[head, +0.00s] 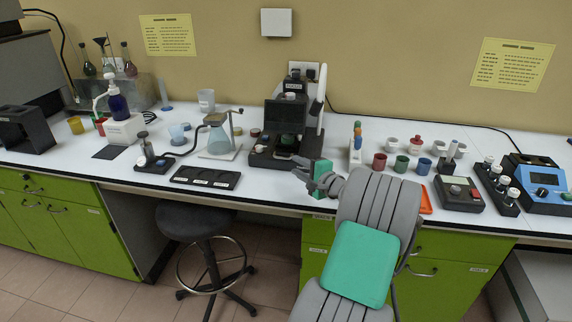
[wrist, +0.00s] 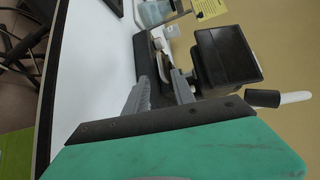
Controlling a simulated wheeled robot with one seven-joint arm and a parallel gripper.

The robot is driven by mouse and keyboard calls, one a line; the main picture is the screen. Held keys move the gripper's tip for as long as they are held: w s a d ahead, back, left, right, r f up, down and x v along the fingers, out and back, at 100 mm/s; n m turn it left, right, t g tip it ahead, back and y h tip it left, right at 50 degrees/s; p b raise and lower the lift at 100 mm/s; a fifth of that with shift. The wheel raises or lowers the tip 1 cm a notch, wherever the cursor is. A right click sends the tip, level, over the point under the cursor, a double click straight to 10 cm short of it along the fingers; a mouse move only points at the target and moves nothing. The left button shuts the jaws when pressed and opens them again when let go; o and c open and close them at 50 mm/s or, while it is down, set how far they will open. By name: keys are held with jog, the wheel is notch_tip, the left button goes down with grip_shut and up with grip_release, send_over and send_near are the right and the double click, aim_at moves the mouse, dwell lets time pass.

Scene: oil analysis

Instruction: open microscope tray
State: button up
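The black microscope (head: 285,118) stands upright on the white bench, near its middle. Its dark base (head: 262,158) reaches toward the bench's front edge, and I cannot clearly tell the tray apart from it. In the wrist view, the microscope's black box-shaped part (wrist: 226,55) is ahead and to the right. My gripper (head: 298,168) is just in front of the microscope base, at its right side. In the wrist view its two grey fingers (wrist: 162,80) are apart, pointing at the base. Nothing is clearly held, and I cannot tell whether they touch the microscope.
A glass flask (head: 219,140) on a stand and a black slotted tray (head: 205,178) are left of the microscope. A white tube (head: 320,88) rises at its right. Small colored cups (head: 402,164) stand further right. A round stool (head: 190,222) is below the bench.

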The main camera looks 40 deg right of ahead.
aim_at(284, 158)
jog(key=x, duration=0.7)
jog(key=shift+w+p, duration=0.25)
jog(key=shift+p, duration=0.15)
jog(key=shift+a, duration=0.1)
jog(key=shift+c, duration=0.3)
grip_shut()
dwell(0.4)
